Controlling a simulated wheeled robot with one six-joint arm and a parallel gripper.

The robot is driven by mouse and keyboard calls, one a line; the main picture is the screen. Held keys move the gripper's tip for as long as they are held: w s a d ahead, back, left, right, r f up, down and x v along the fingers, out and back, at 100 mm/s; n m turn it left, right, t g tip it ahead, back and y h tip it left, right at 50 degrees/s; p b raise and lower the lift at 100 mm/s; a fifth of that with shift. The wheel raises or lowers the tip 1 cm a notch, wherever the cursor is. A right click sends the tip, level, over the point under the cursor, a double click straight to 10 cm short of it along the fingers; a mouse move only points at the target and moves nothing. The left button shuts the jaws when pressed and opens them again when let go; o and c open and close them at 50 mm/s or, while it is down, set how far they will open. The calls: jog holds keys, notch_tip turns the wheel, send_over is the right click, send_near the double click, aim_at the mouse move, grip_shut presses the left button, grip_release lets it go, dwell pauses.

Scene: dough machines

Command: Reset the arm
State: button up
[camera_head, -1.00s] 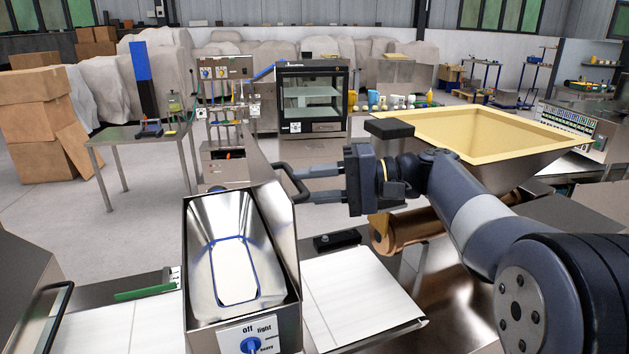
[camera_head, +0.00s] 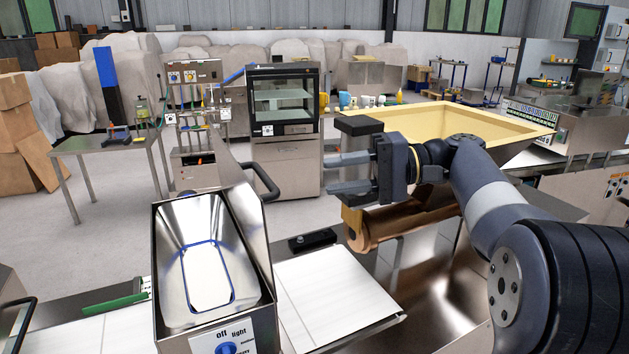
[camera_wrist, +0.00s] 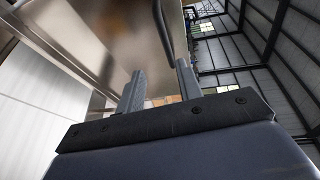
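My gripper (camera_head: 330,174) is at the end of my arm, above the machine line in the middle of the head view. Its two fingers point left and stand apart with nothing between them. In the wrist view the fingers of my gripper (camera_wrist: 158,82) are also spread and empty. The fingertips are to the right of the black handle (camera_head: 262,182) on the metal machine (camera_head: 163,270), with a gap between them. The handle also shows in the wrist view (camera_wrist: 163,30).
A cream hopper (camera_head: 480,128) stands behind my arm. A copper-coloured roller (camera_head: 400,224) lies below it. A white belt (camera_head: 335,292) runs in front. A glass-fronted cabinet (camera_head: 285,120) and a metal table (camera_head: 100,145) stand farther back. Open floor lies between.

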jog(key=shift+d, duration=0.45)
jog(key=shift+a, duration=0.1)
jog(key=a+p, duration=0.1)
jog(key=a, duration=0.9)
jog(key=shift+s+a+f, duration=0.4)
jog(key=shift+s, duration=0.05)
jog(key=shift+d+p, duration=0.2)
jog(key=shift+p, duration=0.15)
